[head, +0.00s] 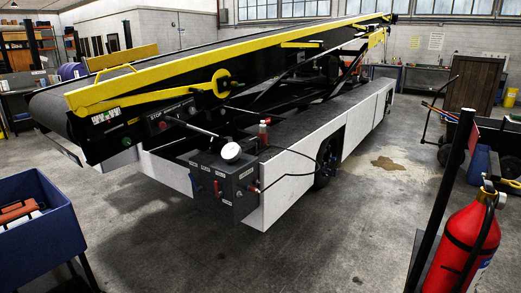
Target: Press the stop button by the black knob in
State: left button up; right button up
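The belt loader (300,150) stands in the middle of the head view, with a yellow-railed conveyor tilted up to the right. A dark panel (172,115) with a white STOP label (156,113) is on its near side, below the yellow rail. A black knob cannot be made out clearly there. Neither of my grippers is in view.
Below the panel a grey control box (238,185) carries red and blue handles. A blue bin (35,230) stands at the lower left. A red fire extinguisher (465,245) and dark post stand at the right. The floor (300,250) in front is clear.

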aim_at(162, 125)
jog(key=j+u, duration=0.1)
jog(key=j, duration=0.25)
jog(key=i+j+u, duration=0.15)
jog(key=j, duration=0.2)
jog(key=i+j+u, duration=0.1)
jog(key=j, duration=0.2)
jog(key=i+j+u, duration=0.15)
jog(key=j, duration=0.2)
